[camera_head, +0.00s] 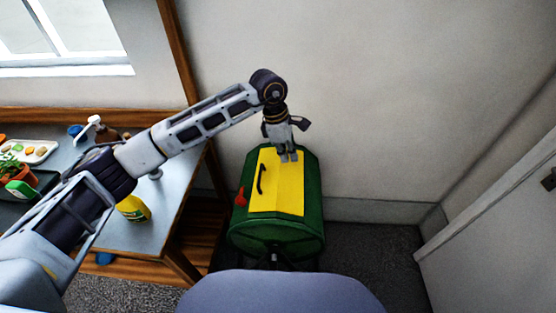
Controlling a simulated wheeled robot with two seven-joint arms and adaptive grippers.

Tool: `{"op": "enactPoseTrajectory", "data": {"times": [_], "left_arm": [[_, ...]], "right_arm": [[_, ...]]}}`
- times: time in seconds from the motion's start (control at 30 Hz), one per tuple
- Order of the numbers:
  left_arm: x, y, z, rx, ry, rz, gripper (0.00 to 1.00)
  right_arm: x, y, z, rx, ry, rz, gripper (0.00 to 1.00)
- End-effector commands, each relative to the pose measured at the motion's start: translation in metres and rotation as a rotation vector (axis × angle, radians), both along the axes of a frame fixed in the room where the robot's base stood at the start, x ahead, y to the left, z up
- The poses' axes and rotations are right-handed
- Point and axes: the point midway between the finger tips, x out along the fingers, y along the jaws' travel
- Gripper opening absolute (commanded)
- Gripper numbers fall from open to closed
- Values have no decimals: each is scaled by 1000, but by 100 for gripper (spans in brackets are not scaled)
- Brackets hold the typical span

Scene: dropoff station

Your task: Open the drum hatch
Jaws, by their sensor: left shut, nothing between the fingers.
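A green drum (270,233) stands on the floor against the wall, in front of me. Its yellow hatch (285,195) lies flat on top and looks shut. A black curved handle (261,180) sits on the left part of the hatch. A red part (240,197) shows at the drum's left side. My left gripper (289,158) points down over the far right part of the hatch, right of and beyond the handle. It is shut and empty. I cannot tell whether its tips touch the hatch. My right gripper is not in view.
A table (162,215) stands left of the drum, with a yellow container (133,208), a potted plant (16,170) and a tray of small items (28,150). A pale door or cabinet (500,225) is at the right. Carpet right of the drum is clear.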

Motion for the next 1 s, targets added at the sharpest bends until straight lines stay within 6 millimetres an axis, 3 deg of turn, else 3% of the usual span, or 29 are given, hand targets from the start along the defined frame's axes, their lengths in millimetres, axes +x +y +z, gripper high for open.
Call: {"op": "enactPoseTrajectory", "data": {"times": [0.13, 0.5, 1.0], "left_arm": [[0, 1, 1, 0, 0, 1, 0], [0, 1, 1, 0, 0, 1, 0], [0, 2, 1, 0, 0, 1, 0]], "right_arm": [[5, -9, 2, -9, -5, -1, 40], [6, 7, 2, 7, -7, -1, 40], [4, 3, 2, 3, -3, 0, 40]]}}
